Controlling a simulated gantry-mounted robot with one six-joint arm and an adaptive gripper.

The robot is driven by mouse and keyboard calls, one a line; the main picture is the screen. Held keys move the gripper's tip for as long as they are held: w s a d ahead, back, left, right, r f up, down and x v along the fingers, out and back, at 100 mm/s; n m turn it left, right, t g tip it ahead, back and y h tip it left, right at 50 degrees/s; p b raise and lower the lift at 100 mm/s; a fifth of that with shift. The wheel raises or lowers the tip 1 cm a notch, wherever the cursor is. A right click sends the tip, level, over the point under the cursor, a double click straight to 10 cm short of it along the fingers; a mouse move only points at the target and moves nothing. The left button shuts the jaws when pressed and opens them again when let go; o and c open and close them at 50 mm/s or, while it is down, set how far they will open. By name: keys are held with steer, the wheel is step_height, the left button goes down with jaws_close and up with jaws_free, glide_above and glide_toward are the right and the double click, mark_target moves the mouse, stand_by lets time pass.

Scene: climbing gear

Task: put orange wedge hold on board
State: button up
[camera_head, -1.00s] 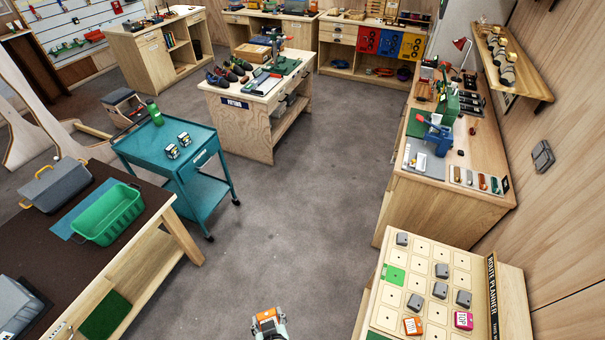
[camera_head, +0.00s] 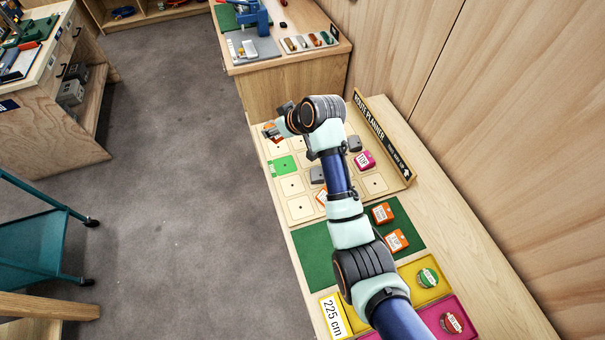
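The planner board (camera_head: 292,186) is a pale panel with a grid of squares on the wooden bench. My gripper (camera_head: 272,132) is over its far left corner, small and partly hidden by my wrist. A small orange patch shows at the fingers; I cannot tell whether it is a held wedge or part of the gripper. An orange hold (camera_head: 321,197) sits on the board, partly covered by my arm. Two orange holds with white labels, one farther (camera_head: 382,213) and one nearer (camera_head: 397,240), lie on the green mat (camera_head: 316,250).
A magenta hold (camera_head: 365,160) and grey holds (camera_head: 354,144) sit on the board. A green square (camera_head: 284,165) is at its left. The Route Planner sign (camera_head: 383,137) stands along its right edge. Yellow (camera_head: 411,273) and magenta trays (camera_head: 459,307) are nearer. Floor on the left is open.

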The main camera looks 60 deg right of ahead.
steer(key=s+d+r+b, duration=0.25)
steer(key=s+d, duration=0.35)
steer(key=d, duration=0.3)
step_height(320, 180, down, 21)
steer(key=b, duration=0.5)
steer(key=shift+w+a+r, duration=0.15)
steer(key=shift+r, duration=0.05)
steer(key=shift+f+b, duration=0.2)
steer(key=shift+b, duration=0.2)
steer(key=o, duration=1.3)
